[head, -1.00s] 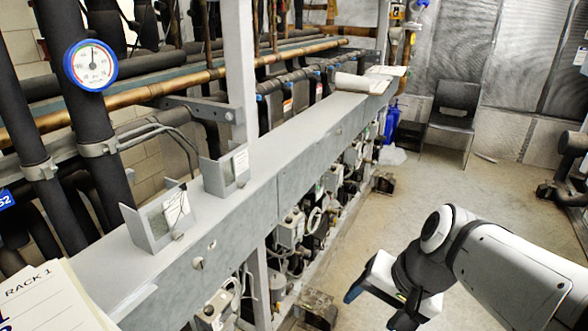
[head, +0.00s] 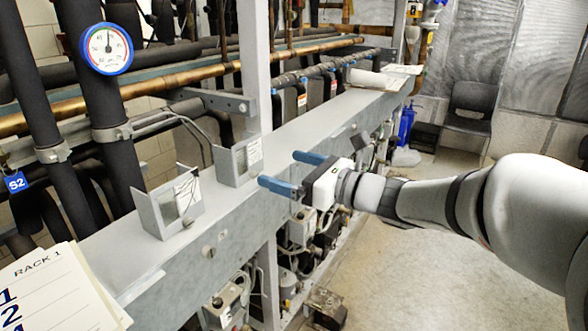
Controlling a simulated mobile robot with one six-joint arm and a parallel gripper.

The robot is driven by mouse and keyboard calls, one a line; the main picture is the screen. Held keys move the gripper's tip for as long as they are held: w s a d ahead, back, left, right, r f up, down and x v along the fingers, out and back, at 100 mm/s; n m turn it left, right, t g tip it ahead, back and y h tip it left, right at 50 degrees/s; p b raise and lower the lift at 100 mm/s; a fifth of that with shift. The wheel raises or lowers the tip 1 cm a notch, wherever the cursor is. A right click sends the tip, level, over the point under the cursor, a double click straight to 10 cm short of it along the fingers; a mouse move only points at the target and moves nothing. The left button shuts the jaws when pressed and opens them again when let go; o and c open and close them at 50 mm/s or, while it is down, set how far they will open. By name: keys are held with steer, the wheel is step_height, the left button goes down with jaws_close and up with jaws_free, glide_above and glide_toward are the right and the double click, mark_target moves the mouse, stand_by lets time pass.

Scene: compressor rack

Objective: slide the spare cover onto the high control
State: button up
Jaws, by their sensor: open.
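Two grey bent sheet-metal pieces stand on the long grey beam (head: 303,123). The nearer piece (head: 152,215) is wider, with a squarish panel and a pale label. The farther piece (head: 226,166) is smaller, with upright side flanges and a white label. I cannot tell for sure which is the spare cover and which belongs to the high control. My gripper (head: 294,172) is open and empty, its two blue fingers pointing left toward the farther piece. It appears apart from that piece, over or beside the beam's front edge.
A grey upright post (head: 255,70) rises behind the farther piece. A dial gauge (head: 107,48) sits on dark pipes at the left. RACK 1 cards (head: 55,290) fill the lower left corner. Papers (head: 378,79) lie farther along the beam. Open floor (head: 445,270) lies at right.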

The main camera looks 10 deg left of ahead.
mark_target(248, 145)
steer(key=x, duration=1)
steer(key=shift+a+b, duration=0.1)
steer(key=shift+b, duration=0.3)
steer(key=shift+c, duration=0.4)
steer(key=c, duration=0.6)
steer(key=shift+c, duration=0.5)
steer(key=shift+s+r+p, duration=0.2)
steer(key=shift+r+p, duration=0.65)
steer(key=shift+r, duration=0.75)
steer(key=v, duration=1.2)
steer(key=shift+f, duration=0.1)
